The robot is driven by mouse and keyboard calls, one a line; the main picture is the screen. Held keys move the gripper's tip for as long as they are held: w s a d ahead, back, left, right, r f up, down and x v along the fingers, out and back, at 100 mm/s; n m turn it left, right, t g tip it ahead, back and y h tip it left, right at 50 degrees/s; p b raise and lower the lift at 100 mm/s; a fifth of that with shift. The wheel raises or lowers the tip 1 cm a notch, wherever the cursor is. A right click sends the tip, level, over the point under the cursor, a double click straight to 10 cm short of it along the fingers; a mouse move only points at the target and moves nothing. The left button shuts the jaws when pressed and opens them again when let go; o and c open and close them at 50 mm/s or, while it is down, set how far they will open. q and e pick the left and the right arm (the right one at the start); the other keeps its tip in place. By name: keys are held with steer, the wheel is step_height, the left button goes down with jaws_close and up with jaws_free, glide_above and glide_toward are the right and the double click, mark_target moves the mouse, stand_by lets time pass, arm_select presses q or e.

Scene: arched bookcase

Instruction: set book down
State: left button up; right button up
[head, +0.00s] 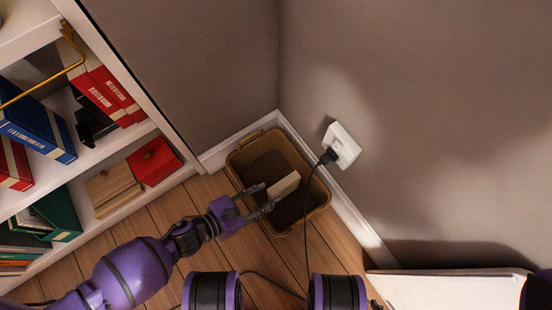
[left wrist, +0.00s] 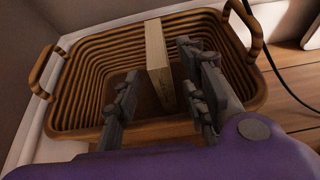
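The book (head: 284,186) is a slim, pale cream block inside the brown woven basket (head: 237,170) on the floor in the corner. In the left wrist view, the book (left wrist: 156,50) stands on edge in the basket (left wrist: 85,75), between the lines of my fingers. My left gripper (head: 258,201) reaches over the basket's near rim with its fingers spread. In the left wrist view, the left gripper (left wrist: 162,93) shows a clear gap between its left finger and the book. The right finger is close to the book; I cannot tell whether they touch. My right gripper is out of view.
A white bookcase (head: 137,134) with red, blue and green books stands at left. A wall outlet (head: 341,146) has a black plug (head: 327,156) whose cord hangs past the basket's right side. Walls close in behind the basket. Wooden floor (head: 160,218) lies in front.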

arm_select(q)
steer(key=v, duration=0.2)
steer(key=shift+s+a+r+p, duration=0.15)
steer(key=shift+a+r+p, duration=0.1)
steer(key=shift+p, duration=0.1)
steer(key=shift+s+a+r, duration=0.1)
steer(key=shift+s+a, duration=0.15)
steer(key=shift+a, duration=0.1)
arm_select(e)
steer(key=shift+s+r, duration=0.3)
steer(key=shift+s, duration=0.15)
